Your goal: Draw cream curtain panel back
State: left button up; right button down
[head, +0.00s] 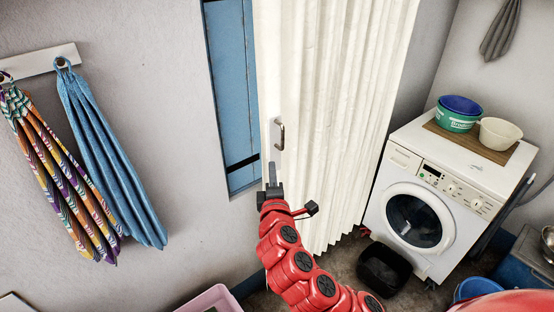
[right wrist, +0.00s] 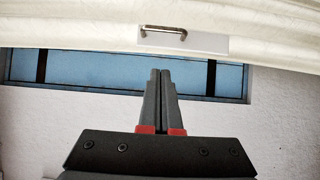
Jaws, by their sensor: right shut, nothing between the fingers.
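The cream curtain panel (head: 335,110) hangs in pleats in the upper middle of the head view, with a metal handle (head: 279,134) on a pale strip along its left edge. The curtain (right wrist: 265,22) and its handle (right wrist: 163,32) also show at the top of the right wrist view. My right gripper (head: 272,166) is shut and empty, just below the handle and apart from it. In the right wrist view its fingertips (right wrist: 161,72) point toward the handle with a gap between. My left gripper is not in view.
A blue panelled door or shutter (head: 231,90) stands in a recess left of the curtain. A washing machine (head: 420,215) with basins on top stands at right. A black tub (head: 384,268) sits on the floor. A blue cloth (head: 105,150) and a patterned cloth (head: 50,175) hang at left.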

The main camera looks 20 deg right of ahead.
jog(key=d+p+x, duration=0.1)
jog(key=p+x, duration=0.1)
jog(key=x, duration=0.3)
jog(key=d+p+x, duration=0.1)
jog(key=p+x, duration=0.2)
jog(key=x, duration=0.3)
jog(key=shift+d, duration=0.35)
jog(key=shift+s, duration=0.1)
